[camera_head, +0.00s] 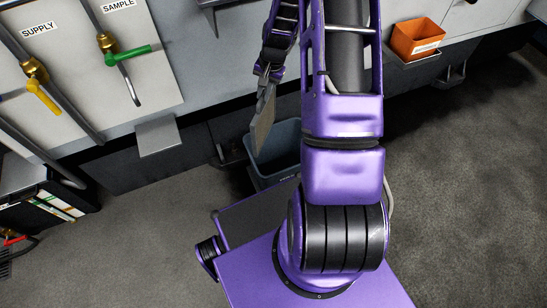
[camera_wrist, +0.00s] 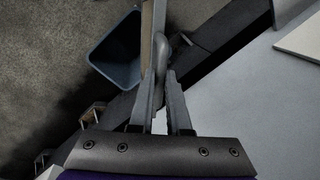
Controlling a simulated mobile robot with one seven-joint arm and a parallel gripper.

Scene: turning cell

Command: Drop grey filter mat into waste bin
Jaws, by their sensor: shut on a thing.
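My gripper (camera_head: 266,82) is shut on the grey filter mat (camera_head: 262,125), which hangs down from the fingers as a thin, slightly tilted slab. In the wrist view, my gripper (camera_wrist: 163,78) pinches the mat, which shows nearly edge-on (camera_wrist: 153,22). The waste bin (camera_head: 273,158) is a blue-grey open tub standing below, partly hidden by my arm. In the head view the mat's lower end overlaps the bin's left rim. In the wrist view the bin (camera_wrist: 108,66) lies just left of the mat, whose far part overlaps its right side. The height between them is unclear.
A panel with SUPPLY (camera_head: 37,30) and SAMPLE (camera_head: 119,5) labels carries a yellow-handled valve (camera_head: 43,97) and a green-handled valve (camera_head: 127,55). An orange bin (camera_head: 417,39) sits on a shelf at upper right. A grey bracket plate (camera_head: 157,136) juts out left of the waste bin.

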